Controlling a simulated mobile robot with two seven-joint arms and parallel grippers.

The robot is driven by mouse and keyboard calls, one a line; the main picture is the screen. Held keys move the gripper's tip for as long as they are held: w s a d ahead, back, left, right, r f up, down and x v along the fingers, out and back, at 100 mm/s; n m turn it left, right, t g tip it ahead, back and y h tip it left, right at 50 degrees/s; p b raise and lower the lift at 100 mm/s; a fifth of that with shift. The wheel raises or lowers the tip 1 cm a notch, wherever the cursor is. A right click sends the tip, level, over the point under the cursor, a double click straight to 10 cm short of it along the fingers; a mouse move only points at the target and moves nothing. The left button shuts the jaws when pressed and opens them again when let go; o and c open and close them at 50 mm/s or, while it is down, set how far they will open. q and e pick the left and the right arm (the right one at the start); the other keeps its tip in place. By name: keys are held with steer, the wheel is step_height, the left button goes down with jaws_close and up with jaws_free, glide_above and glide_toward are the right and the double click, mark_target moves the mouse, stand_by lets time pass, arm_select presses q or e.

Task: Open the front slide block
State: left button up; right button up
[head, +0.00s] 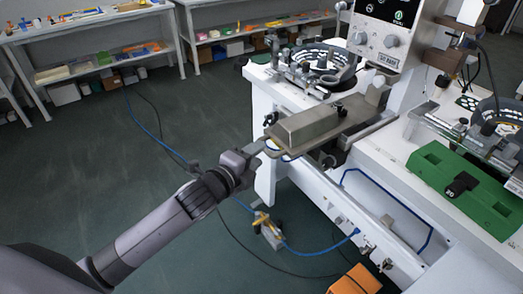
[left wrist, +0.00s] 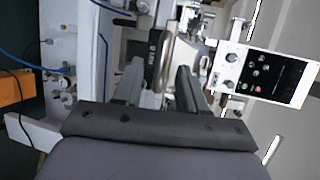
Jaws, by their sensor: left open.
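The front slide block is a grey metal block (head: 305,127) on a flat metal plate at the near left corner of the white machine. My left gripper (head: 264,149) comes in from the left and points at the block's near left end. In the left wrist view the two dark fingers of the left gripper (left wrist: 159,82) stand apart. A rounded metal piece (left wrist: 167,48) and a dark labelled part show beyond and between them. I cannot tell whether a finger touches the block. My right gripper is not in view.
The white machine (head: 345,205) fills the right side, with a round ring fixture (head: 327,58) behind the block and a green panel (head: 465,188) at right. Blue and black cables cross the floor below. An orange box (head: 355,280) stands at the bottom. Open floor lies left.

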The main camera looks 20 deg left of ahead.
arm_select(q)
steer(key=shift+v, duration=1.15)
steer(key=s+a+f+n+g+y, duration=0.1)
steer(key=s+f+n+g, duration=0.3)
steer(key=s+f+n, duration=1.5)
steer(key=s, duration=0.4)
steer(key=shift+a+f+n+g+y, duration=0.25)
steer(key=shift+n+g+y, duration=0.05)
steer(key=shift+y, duration=0.1)
